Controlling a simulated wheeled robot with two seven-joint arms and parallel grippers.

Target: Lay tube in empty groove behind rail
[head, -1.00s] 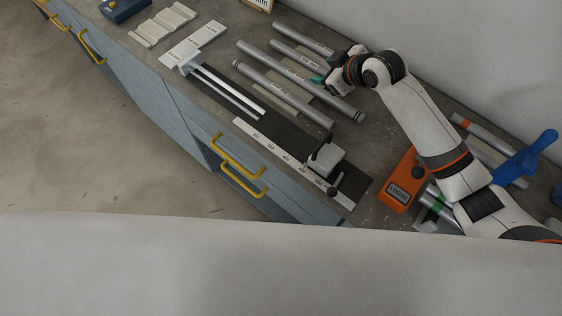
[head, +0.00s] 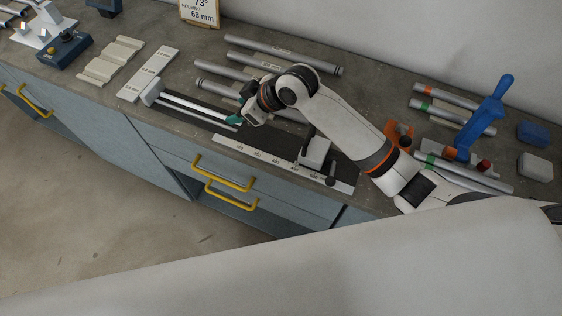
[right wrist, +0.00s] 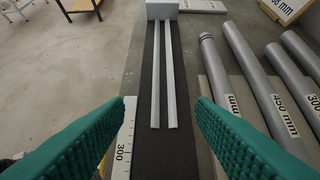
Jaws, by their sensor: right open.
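Several grey tubes lie side by side behind the jig; one is the rearmost tube (head: 283,55). The right wrist view shows them at right, including a tube marked 450 mm (right wrist: 262,80). The jig has two parallel silver rails (head: 195,108) over a dark strip; the rails run up the middle of the right wrist view (right wrist: 163,75). My right gripper (head: 238,119) is open and empty above the near end of the rails, its teal fingers (right wrist: 158,130) spread either side of the strip. No empty groove among the tubes is clearly visible. My left gripper is out of view.
A scale (head: 240,152) runs along the jig's front, with a grey clamp block (head: 314,153) at its right. A cream ridged block (head: 110,60) and a white plate (head: 150,73) lie at left.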

